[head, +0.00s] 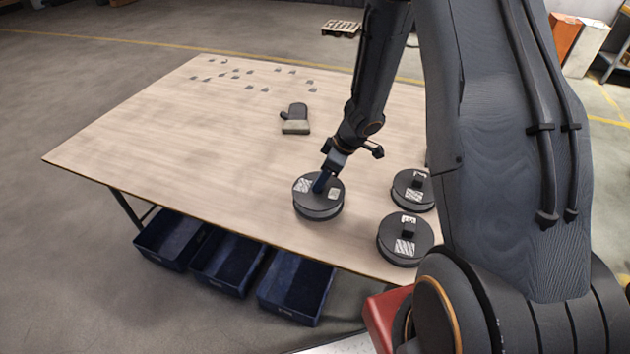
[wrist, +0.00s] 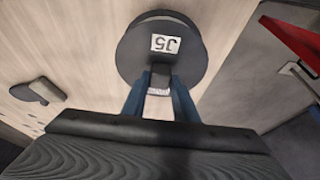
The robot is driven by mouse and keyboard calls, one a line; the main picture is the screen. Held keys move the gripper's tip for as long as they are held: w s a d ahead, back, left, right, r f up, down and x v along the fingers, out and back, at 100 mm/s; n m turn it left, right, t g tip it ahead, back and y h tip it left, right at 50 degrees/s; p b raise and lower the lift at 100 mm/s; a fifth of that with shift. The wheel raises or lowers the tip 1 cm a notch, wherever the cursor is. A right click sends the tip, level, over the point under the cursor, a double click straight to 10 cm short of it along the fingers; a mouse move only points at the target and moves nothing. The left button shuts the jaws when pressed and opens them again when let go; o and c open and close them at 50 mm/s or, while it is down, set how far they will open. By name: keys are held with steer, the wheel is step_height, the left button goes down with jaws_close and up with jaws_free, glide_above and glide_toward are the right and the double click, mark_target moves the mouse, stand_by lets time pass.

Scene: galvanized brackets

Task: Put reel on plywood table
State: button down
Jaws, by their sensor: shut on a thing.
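A round dark grey reel (head: 318,208) with pale labels is at the near edge of the plywood table (head: 180,140), left of two similar reels. My gripper (head: 322,183) is over its top and shut on the block in its middle. In the wrist view the two blue fingers (wrist: 160,88) sit on either side of that block, and the reel (wrist: 192,62) shows a white label reading J5. I cannot tell whether its underside touches the tabletop. The other reels, one nearer (head: 392,248) and one farther (head: 403,201), stand on the table at the right.
A dark glove (head: 296,118) lies mid-table, and several small metal pieces (head: 250,87) are scattered at the far left. Blue bins (head: 295,287) stand below the near edge. A red object (head: 383,312) is close to my arm's base. The table's left part is clear.

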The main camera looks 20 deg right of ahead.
steer(key=shift+w+f, duration=0.1)
steer(key=shift+f, duration=2.15)
steer(key=shift+f, duration=0.1)
steer(key=c, duration=1.4)
jaws_free()
